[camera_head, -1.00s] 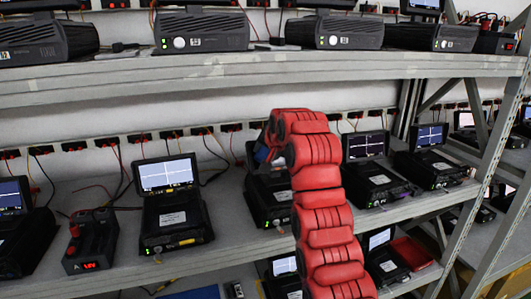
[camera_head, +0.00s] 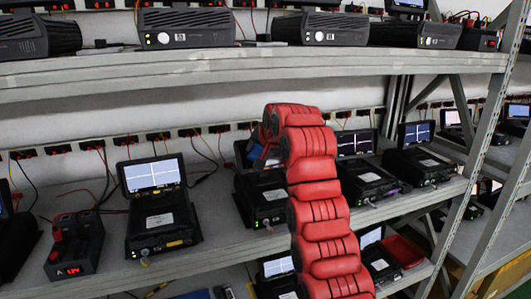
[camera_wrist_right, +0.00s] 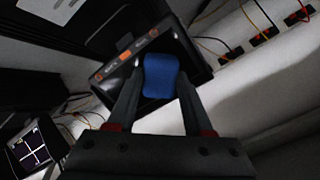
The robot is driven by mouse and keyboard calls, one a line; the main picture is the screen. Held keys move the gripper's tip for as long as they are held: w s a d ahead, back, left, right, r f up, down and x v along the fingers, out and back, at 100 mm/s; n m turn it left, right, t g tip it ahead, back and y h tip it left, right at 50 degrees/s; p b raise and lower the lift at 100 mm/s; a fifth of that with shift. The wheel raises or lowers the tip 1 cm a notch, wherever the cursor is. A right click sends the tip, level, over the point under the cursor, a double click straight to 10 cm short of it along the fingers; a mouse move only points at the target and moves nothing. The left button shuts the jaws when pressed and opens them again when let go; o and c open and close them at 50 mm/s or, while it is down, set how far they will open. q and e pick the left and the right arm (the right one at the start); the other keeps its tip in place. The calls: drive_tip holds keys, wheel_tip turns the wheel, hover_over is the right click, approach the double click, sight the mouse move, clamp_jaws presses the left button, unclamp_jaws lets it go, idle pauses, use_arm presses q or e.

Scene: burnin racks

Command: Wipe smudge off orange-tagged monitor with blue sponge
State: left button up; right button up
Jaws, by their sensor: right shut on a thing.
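My right gripper (camera_wrist_right: 160,82) is shut on a blue sponge (camera_wrist_right: 160,76) in the right wrist view. The sponge lies in front of the dark screen of a monitor (camera_wrist_right: 199,66) with an orange tag (camera_wrist_right: 125,57) on its bezel. I cannot tell whether the sponge touches the screen. No smudge shows; the sponge and gripper hide part of the screen. In the head view my red right arm reaches to the middle unit (camera_head: 262,200) on the middle shelf and covers much of its monitor (camera_head: 243,153). My left gripper is not in view.
A unit with a lit monitor (camera_head: 152,173) stands left on the middle shelf (camera_head: 215,241), beside a small device with a red display (camera_head: 75,246). More units (camera_head: 362,180) stand to the right. The upper shelf (camera_head: 230,66) passes above my arm. Cables hang along the back wall.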

sight(253, 152)
drive_tip(key=shift+s+a, duration=0.25)
drive_tip(key=shift+a, duration=0.55)
drive_tip(key=shift+d, duration=0.1)
drive_tip(key=shift+s+d+r+b, duration=0.1)
drive_tip(key=shift+s+r+b, duration=0.15)
drive_tip(key=shift+s+b, duration=0.25)
drive_tip(key=b+v, duration=0.2)
drive_tip(key=v, duration=0.1)
drive_tip(key=shift+s+d+r, duration=0.15)
drive_tip(key=shift+r, duration=0.15)
drive_tip(key=shift+s+d+r, duration=0.1)
drive_tip(key=shift+s+r, duration=0.3)
drive_tip(key=shift+s, duration=0.05)
